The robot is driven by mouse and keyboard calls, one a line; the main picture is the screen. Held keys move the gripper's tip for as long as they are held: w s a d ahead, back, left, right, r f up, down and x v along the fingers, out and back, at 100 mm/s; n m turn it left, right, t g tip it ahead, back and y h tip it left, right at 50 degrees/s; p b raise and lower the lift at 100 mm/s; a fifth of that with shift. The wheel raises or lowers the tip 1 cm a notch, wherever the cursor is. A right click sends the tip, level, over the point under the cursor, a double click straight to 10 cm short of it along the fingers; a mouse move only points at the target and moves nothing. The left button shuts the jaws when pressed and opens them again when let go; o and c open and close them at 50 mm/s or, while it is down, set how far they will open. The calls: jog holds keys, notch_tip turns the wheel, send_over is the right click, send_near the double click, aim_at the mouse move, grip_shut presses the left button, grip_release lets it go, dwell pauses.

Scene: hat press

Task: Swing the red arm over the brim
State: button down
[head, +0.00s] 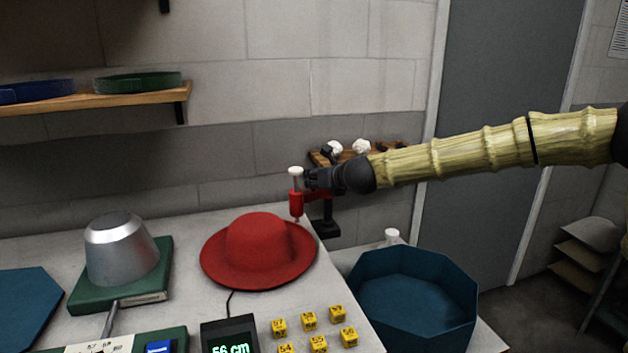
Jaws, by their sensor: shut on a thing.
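A red hat (257,240) with a wide brim rests on the grey table, right of the middle. The red arm (297,205) stands just behind the brim's back right edge. A white-topped post (296,172) rises from it. My gripper (305,180) reaches in from the right and is shut on the red arm at this post. The gripper hides part of the arm, and I cannot tell whether the arm's tip is above the brim.
A metal cone (122,245) stands on a green base at left. Yellow number blocks (308,320) and a 56 cm display (229,338) lie in front. A blue eight-sided bin (410,270) stands at right. A small wooden rack (375,155) is behind my gripper.

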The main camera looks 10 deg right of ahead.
jog(key=shift+s+f, duration=0.1)
jog(key=shift+f, duration=0.05)
dwell(0.4)
jog(key=c, duration=1.2)
grip_release()
jog(key=shift+c, duration=0.2)
jog(key=v, duration=1.2)
jog(key=shift+d, duration=0.15)
